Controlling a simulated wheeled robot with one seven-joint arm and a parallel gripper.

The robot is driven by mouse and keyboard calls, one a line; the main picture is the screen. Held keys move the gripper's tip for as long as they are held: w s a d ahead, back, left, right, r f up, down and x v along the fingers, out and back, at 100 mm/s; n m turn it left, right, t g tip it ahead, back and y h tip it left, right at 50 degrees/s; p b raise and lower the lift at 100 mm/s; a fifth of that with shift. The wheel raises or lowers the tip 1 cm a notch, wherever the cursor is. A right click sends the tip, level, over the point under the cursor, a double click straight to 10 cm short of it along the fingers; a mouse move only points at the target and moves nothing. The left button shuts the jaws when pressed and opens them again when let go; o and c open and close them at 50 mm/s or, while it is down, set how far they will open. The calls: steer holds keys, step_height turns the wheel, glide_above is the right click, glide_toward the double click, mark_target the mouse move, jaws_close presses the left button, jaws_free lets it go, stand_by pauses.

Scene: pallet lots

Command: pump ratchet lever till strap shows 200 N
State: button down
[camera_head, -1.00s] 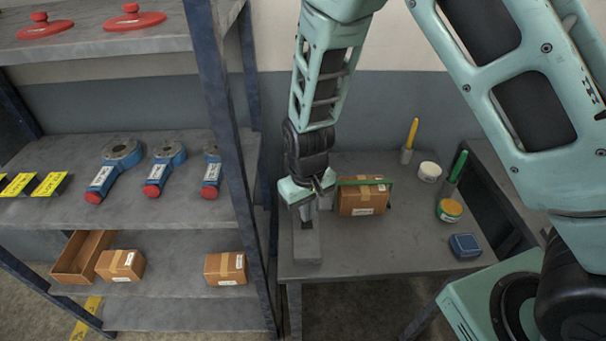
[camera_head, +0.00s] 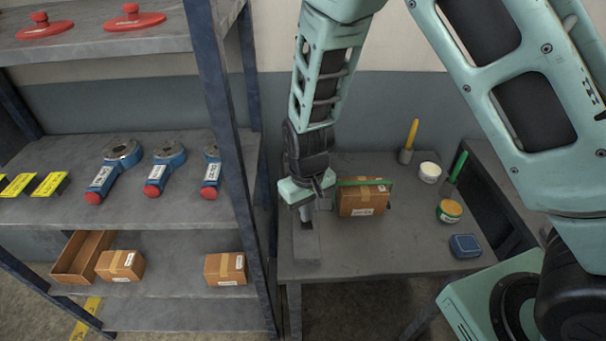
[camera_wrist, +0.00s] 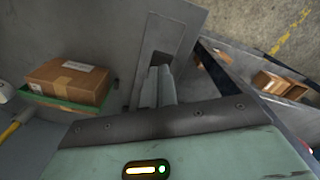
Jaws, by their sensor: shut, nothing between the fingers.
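My gripper (camera_head: 307,214) is shut and empty, pointing down over a grey block (camera_head: 307,246) at the left of the table. In the wrist view, the fingertips (camera_wrist: 161,72) are together over a recess in this grey block (camera_wrist: 183,28). I cannot tell whether they touch it. The block may be the ratchet; no lever stands out clearly. No force reading is legible.
The table (camera_head: 365,255) also holds a blue case (camera_head: 465,246), two round tubs and yellow and green-handled tools at the right. A shelf post (camera_head: 232,120) stands close to the left of my arm. The table's front middle is clear.

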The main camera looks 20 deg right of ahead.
mark_target(307, 226)
steer(key=shift+f, duration=0.1)
stand_by(0.5)
steer(key=shift+s+f+b, duration=0.2)
steer(key=shift+f+b, duration=2.4)
steer(key=shift+f, duration=1)
steer(key=r+p, duration=0.3)
steer(key=r, duration=0.1)
steer(key=r+p, duration=0.7)
steer(key=r, duration=0.1)
steer(key=shift+w+r, duration=0.15)
steer(key=shift+w, duration=0.2)
steer(key=s+a+r+n+y+b, duration=0.15)
steer(key=s+a+r, duration=0.25)
steer(key=s+r, duration=0.55)
steer(key=s+d+r+n+b, duration=0.1)
steer(key=s+d+r+n, duration=0.2)
steer(key=s+r, duration=0.4)
steer(key=s+h, duration=0.1)
steer(key=s, duration=0.3)
steer(key=shift+s, duration=0.2)
steer(key=shift+w, duration=0.1)
